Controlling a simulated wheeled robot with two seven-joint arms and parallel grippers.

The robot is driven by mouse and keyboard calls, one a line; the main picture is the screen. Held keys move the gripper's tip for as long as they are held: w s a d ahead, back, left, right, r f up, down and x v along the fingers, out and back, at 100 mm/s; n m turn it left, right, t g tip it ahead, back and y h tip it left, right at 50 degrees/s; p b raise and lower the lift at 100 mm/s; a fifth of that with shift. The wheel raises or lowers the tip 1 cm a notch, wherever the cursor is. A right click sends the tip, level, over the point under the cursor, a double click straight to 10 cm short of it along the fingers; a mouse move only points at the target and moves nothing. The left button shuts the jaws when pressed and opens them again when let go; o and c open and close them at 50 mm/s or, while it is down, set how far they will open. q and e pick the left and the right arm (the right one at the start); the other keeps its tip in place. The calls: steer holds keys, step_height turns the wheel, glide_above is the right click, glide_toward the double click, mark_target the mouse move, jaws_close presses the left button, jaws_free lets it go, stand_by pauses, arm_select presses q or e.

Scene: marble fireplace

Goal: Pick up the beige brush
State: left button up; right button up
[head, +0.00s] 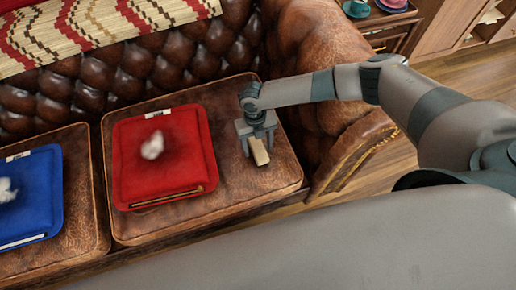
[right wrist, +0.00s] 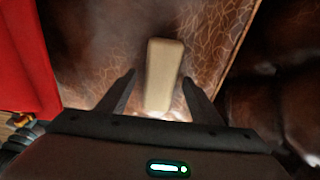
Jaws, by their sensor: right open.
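The beige brush (head: 259,152) is a small pale block lying on the brown leather sofa seat, right of the red cushion. My right gripper (head: 258,138) is right above it, with its fingers pointing down. In the right wrist view the brush (right wrist: 163,75) lies lengthwise, its near end between the two open fingers (right wrist: 161,100). A gap shows on each side of the brush. I cannot tell how high the fingers are above the seat. My left gripper is not in view.
A red cushion (head: 190,130) with a white fluffy clump (head: 153,146) lies left of my right gripper. A blue cushion (head: 45,190) is at the far left. The padded sofa armrest (head: 325,90) rises to the right. The seat around the brush is bare.

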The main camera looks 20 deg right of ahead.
mark_target(260, 151)
steer(key=shift+f, duration=0.5)
steer(key=c, duration=1.2)
steer(key=shift+r, duration=0.1)
steer(key=shift+r, duration=0.55)
steer(key=r, duration=0.1)
steer(key=s+r, duration=0.1)
steer(key=r, duration=0.1)
steer(key=shift+d+r, duration=0.1)
steer(key=shift+d, duration=0.1)
steer(key=s+d+r, duration=0.1)
steer(key=s+r, duration=0.1)
steer(key=s, duration=0.1)
steer(key=s+d+r, duration=0.1)
steer(key=s+r, duration=0.1)
steer(key=s, duration=0.1)
steer(key=s+d+r, duration=0.1)
steer(key=s+r, duration=0.1)
steer(key=s, duration=0.2)
steer(key=shift+d+r, duration=0.25)
steer(key=shift+d, duration=0.1)
